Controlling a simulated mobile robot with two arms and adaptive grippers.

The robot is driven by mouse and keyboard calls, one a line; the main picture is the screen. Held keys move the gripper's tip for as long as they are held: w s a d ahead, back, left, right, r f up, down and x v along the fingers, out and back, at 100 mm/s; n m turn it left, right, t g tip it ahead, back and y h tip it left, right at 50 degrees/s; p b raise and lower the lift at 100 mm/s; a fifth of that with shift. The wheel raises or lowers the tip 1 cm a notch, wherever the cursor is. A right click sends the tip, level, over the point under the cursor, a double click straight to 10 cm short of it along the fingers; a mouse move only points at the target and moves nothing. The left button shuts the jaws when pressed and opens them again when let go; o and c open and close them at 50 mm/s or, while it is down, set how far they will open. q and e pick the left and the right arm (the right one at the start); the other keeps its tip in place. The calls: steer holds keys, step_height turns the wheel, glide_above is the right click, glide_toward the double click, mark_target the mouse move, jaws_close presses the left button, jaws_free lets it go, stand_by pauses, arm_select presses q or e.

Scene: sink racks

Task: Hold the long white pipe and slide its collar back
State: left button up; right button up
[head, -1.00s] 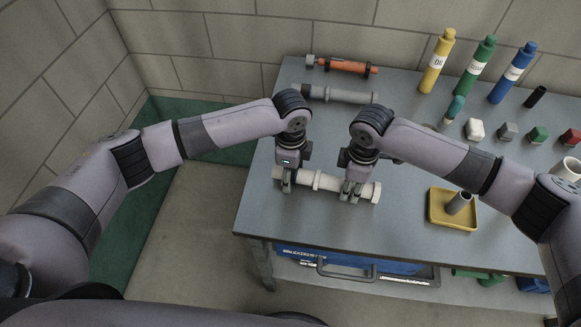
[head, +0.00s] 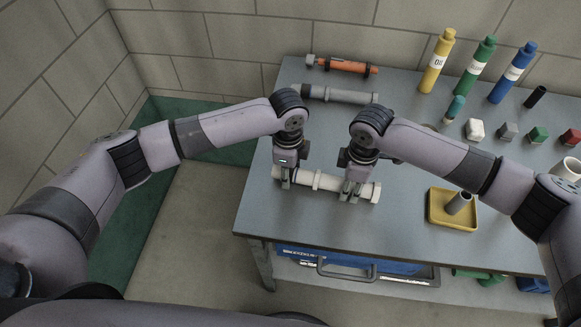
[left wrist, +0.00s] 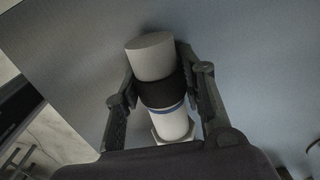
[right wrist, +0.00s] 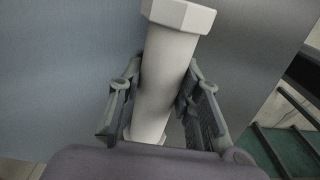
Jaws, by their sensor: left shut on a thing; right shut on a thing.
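The long white pipe (head: 328,183) lies along the front left of the grey table, with raised rings along it. My left gripper (head: 281,186) is shut around its left end. In the left wrist view, the fingers (left wrist: 165,95) flank a black band (left wrist: 158,93) between the white end (left wrist: 151,56) and a thin blue ring (left wrist: 171,110). My right gripper (head: 350,193) is shut on the pipe nearer its right end. In the right wrist view, its fingers (right wrist: 163,90) press the plain white barrel (right wrist: 166,72) beside a faceted white ring (right wrist: 179,14).
A grey pipe (head: 340,95) and an orange pipe (head: 347,66) lie behind. A yellow tray (head: 436,212) holding a grey tube stands at right. Yellow, green and blue bottles (head: 511,73) stand at the back right.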

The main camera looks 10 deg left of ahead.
arm_select(q)
steer(key=shift+w+a, duration=0.1)
steer(key=shift+a, duration=1.15)
arm_select(e)
steer(key=shift+d, duration=0.1)
arm_select(q)
steer(key=o, duration=1.1)
steer(key=shift+d, duration=0.1)
steer(key=shift+c, duration=0.2)
steer(key=shift+r, duration=3.5)
arm_select(e)
steer(key=o, duration=1.2)
steer(key=shift+c, duration=0.2)
